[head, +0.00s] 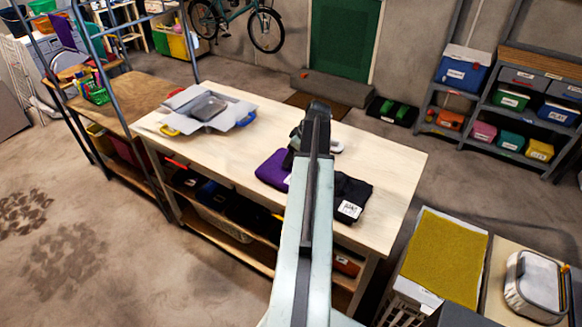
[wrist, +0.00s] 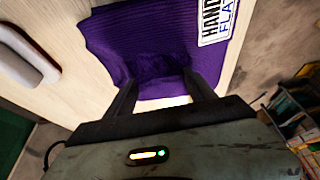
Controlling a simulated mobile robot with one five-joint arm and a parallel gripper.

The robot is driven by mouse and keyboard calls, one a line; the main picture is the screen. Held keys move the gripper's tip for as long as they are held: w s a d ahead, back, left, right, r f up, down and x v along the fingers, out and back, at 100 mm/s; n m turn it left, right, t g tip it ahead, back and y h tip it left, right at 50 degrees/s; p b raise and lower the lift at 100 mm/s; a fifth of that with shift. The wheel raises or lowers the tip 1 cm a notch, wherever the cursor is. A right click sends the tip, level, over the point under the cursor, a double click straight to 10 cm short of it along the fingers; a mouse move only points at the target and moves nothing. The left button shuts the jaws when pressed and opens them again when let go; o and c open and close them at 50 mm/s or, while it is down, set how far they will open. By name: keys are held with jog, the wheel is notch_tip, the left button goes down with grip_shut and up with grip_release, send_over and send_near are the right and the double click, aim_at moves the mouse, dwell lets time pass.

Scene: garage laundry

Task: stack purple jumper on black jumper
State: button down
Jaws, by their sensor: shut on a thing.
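The purple jumper (head: 272,170) is a folded bundle at the front of the pale workbench, left of my arm. It fills the upper middle of the wrist view (wrist: 130,40), with a white printed label on it. My gripper (wrist: 163,90) is shut on its near edge, with cloth bunched between the fingers. In the head view my arm hides the fingertips. The jumper seems to lie on or just above the bench; I cannot tell which. The black jumper (head: 352,190) lies folded with a white label, right of my arm; its left part is hidden.
The workbench (head: 390,165) is bare at its right end. A grey open box (head: 190,105) stands at its left. A small white object (head: 336,147) lies behind the jumpers. A crate with a yellow top (head: 447,255) stands off the bench's right front.

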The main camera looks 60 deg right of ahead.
jog(key=shift+r, duration=0.1)
notch_tip(320, 180, up, 10)
jog(key=p, duration=1)
notch_tip(320, 180, down, 4)
jog(key=b, duration=0.4)
jog(key=shift+r+p, duration=0.25)
jog(key=shift+p, duration=0.1)
jog(key=shift+w+a, duration=0.1)
